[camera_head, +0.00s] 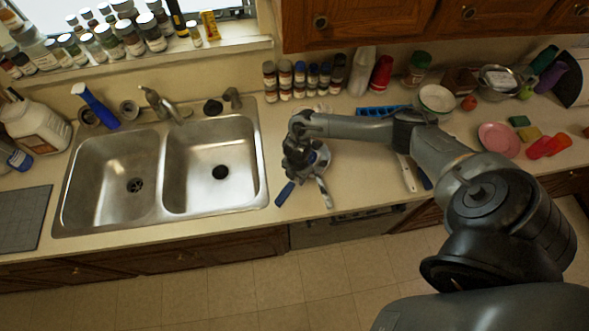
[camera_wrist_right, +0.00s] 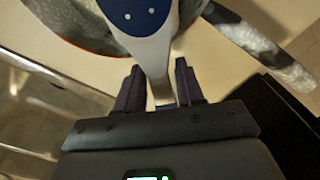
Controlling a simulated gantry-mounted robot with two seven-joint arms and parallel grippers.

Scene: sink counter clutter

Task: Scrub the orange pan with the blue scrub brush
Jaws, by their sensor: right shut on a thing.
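My right gripper (camera_head: 303,168) is over the counter just right of the sink. In the right wrist view its two fingers (camera_wrist_right: 160,85) are closed around the white stem of the blue and white scrub brush (camera_wrist_right: 145,20). A blue handle end (camera_head: 285,194) shows below the gripper in the head view. The pan lies on the counter under the gripper, mostly hidden, with its mottled grey handle (camera_head: 324,192) pointing toward the front edge. In the wrist view this handle (camera_wrist_right: 262,48) is at upper right and an orange-brown rim shows at upper left. Brush-to-pan contact is unclear. My left gripper is out of view.
The double sink (camera_head: 214,172) is left of the pan, with a blue spray bottle (camera_head: 97,107) behind it. Several spice jars stand along the wall. A pink plate (camera_head: 498,139), sponges and a white bowl (camera_head: 436,98) are at right. My right arm spans the right counter.

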